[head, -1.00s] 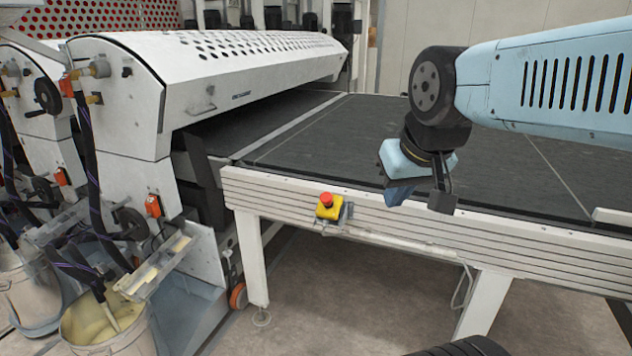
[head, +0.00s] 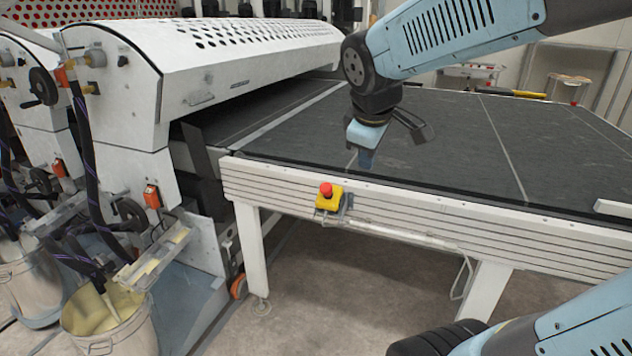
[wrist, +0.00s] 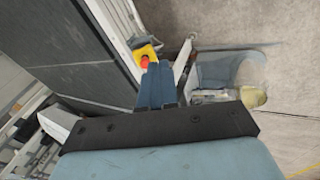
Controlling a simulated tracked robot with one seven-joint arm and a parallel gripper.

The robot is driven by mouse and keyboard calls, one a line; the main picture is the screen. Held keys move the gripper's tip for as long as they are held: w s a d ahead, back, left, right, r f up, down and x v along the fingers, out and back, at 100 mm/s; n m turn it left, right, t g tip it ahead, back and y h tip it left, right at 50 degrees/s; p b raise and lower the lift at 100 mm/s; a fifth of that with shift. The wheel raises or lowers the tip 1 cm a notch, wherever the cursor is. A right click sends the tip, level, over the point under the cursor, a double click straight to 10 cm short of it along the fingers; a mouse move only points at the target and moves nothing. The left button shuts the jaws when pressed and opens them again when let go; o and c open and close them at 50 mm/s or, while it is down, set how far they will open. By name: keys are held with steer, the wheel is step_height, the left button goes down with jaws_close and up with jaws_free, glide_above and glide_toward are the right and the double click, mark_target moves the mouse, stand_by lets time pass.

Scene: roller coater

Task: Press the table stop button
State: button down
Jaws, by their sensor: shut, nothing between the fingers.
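The table stop button (head: 326,190) is a red mushroom knob on a yellow box (head: 329,203). It is mounted on the white front rail of the dark conveyor table. In the wrist view the red knob (wrist: 145,61) shows just beyond my fingertips, close to the yellow box (wrist: 145,50). My gripper (head: 366,160) is shut and empty, pointing down above the table's front edge. In the head view it is up and to the right of the button and apart from it. In the wrist view the blue fingers (wrist: 157,80) are together, slightly right of and below the knob.
The white perforated roller coater (head: 240,70) stands at the left, with hoses and a bucket (head: 105,320) beneath. The white rail (head: 450,205) runs along the table front. The floor in front of the button is clear.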

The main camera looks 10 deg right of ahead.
mark_target(325, 188)
steer(key=w+a+f+n, duration=0.1)
steer(key=w+f+n, duration=0.2)
steer(key=w+n, duration=0.3)
steer(key=w+a+f+n+h, duration=0.1)
steer(key=w+a+f+n, duration=0.1)
steer(key=w+n, duration=0.5)
steer(key=w+a+f+n, duration=0.2)
steer(key=w+f+n, duration=0.1)
steer(key=w+n, duration=0.3)
steer(key=shift+w+a+f+n+h, duration=0.3)
steer(key=shift+w+f+h, duration=0.1)
steer(key=shift+w, duration=0.45)
steer(key=shift+d, duration=0.1)
steer(key=x, duration=1.4)
steer(key=shift+w, duration=0.1)
